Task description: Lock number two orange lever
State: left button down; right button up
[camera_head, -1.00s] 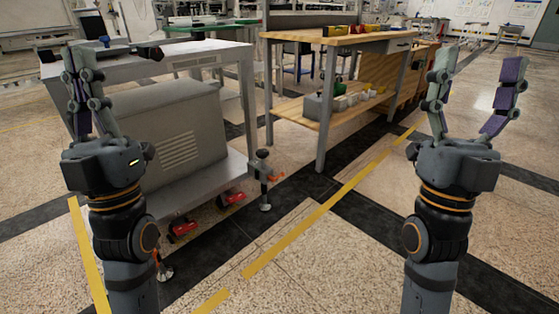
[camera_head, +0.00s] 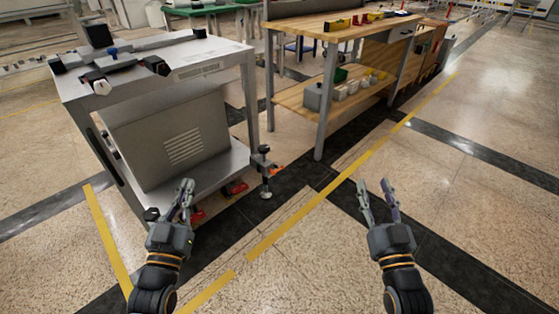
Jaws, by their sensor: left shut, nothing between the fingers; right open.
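Which lever is number two I cannot tell. My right gripper (camera_head: 375,184) is open and empty over the floor, right of the lever. Neither gripper touches a lever.
A wooden workbench (camera_head: 335,28) with bins (camera_head: 345,90) on its lower shelf stands behind and right of the cart. A grey vented box (camera_head: 170,135) fills the cart's shelf. The floor at right, with yellow and black lines, is clear.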

aim_at(279, 170)
jog(key=i+l+u, duration=0.35)
jog(key=i+l, duration=1.25)
